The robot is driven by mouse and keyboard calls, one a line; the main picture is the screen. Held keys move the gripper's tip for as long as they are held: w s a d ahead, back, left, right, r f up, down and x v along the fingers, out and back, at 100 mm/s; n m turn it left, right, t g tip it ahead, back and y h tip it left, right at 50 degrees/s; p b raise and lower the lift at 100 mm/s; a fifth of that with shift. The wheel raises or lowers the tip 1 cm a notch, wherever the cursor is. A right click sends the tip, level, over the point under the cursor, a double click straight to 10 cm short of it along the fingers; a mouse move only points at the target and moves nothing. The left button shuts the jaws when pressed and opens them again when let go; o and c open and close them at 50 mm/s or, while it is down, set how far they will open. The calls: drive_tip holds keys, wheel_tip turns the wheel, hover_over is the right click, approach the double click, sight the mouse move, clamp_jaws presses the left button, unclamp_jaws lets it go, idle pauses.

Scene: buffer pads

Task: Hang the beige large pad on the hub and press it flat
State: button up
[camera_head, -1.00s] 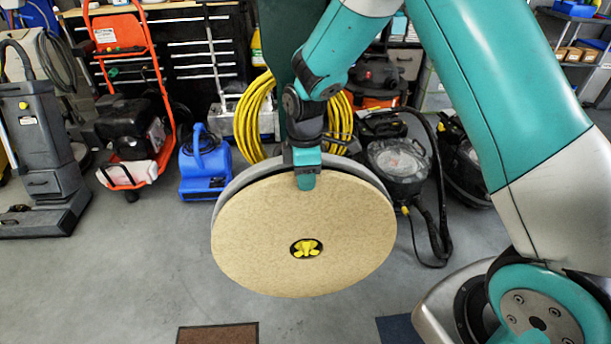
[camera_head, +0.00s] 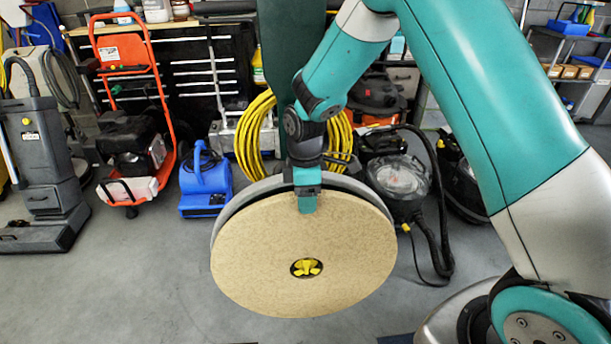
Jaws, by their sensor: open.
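The beige large pad (camera_head: 270,245) is a round disc facing me, hanging around the yellow hub (camera_head: 306,268), which shows through its centre hole. A grey round plate (camera_head: 247,195) stands behind it, and a dark gap shows between the two along the upper edge. My gripper (camera_head: 307,200) is at the pad's top edge, with one teal finger in front of the pad's face. The other finger is hidden behind the pad or wrist. The jaws are open. I cannot tell whether the finger touches the pad.
A dark green column (camera_head: 285,60) rises behind the plate, with coiled yellow cable (camera_head: 255,130) around it. A blue blower (camera_head: 205,180), an orange-framed machine (camera_head: 130,140) and a black vacuum with hose (camera_head: 398,180) stand behind on the floor. The grey floor at lower left is clear.

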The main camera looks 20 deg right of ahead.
wheel_tip(320, 180, up, 17)
drive_tip(key=w, duration=0.1)
drive_tip(key=s+a+r+m+y+p, duration=0.2)
drive_tip(key=s+r, duration=0.3)
drive_tip(key=s, duration=0.8)
drive_tip(key=s+a+r+m+t+y+p, duration=0.1)
drive_tip(key=s+a+r+m+p, duration=0.3)
drive_tip(key=s, duration=0.9)
drive_tip(key=shift+a+r+m+y+p, duration=0.4)
drive_tip(key=shift+r+m+p, duration=0.1)
drive_tip(key=shift+r+m, duration=0.2)
